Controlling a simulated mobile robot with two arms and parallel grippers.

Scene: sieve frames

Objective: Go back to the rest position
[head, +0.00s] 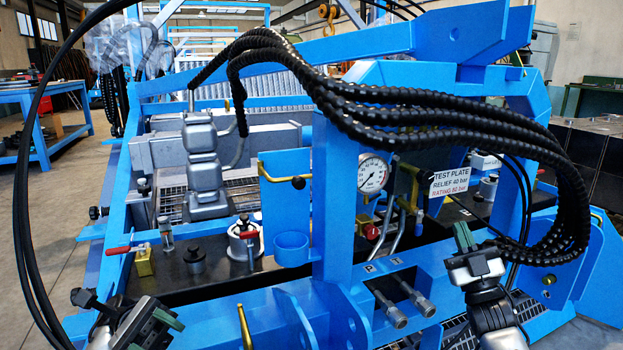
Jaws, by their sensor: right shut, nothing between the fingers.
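My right gripper (465,236) is at the lower right, pointing up in front of the blue frame. It is shut with nothing between its fingers. It stands below the bundle of black hoses and the test plate sign (449,182). My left gripper (128,309) is at the bottom left, in front of the dark deck. I cannot tell from this view whether its fingers are open or shut. No object shows in it.
The blue frame (333,200) fills the middle, with black corrugated hoses (400,118) arching over it. A pressure gauge (372,173), red-handled valves (245,236), a blue cup holder (291,247) and two metal couplings (404,303) are close by. Open floor (62,210) lies at left.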

